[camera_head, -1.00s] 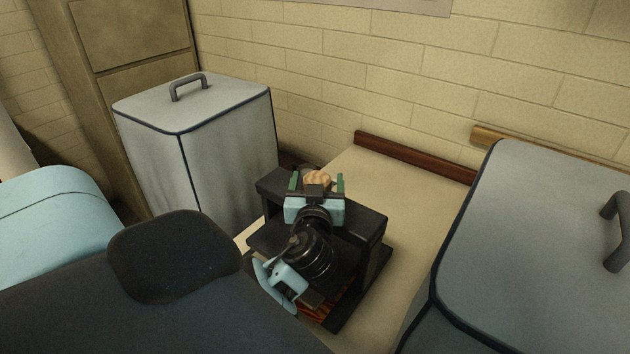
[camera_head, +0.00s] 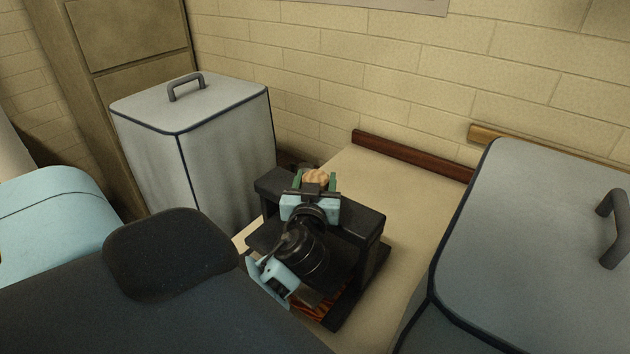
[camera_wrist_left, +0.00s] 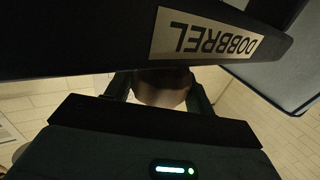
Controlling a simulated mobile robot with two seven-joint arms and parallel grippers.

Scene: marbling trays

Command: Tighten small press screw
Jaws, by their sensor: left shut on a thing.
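The small press (camera_head: 375,222) is a black frame standing on the pale table, with a patterned reddish-brown part low inside it. Its screw has a ribbed tan knob (camera_head: 319,175) on top, above the crossbeam. My left gripper (camera_head: 318,181) has one green-sided finger on each side of the knob and is shut on it. In the left wrist view the knob (camera_wrist_left: 162,88) sits between the dark fingers, close to the press beam (camera_wrist_left: 90,40), which bears a "DOBBREL" label. My wrist and forearm hide much of the press front and the screw shaft. My right gripper is not in view.
A tall grey lidded bin (camera_head: 190,135) stands behind and left of the press. Another grey lidded box (camera_head: 530,220) is close on the right. A brick wall (camera_head: 400,80) is behind. Bare tabletop (camera_head: 415,210) shows between the press and the right box.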

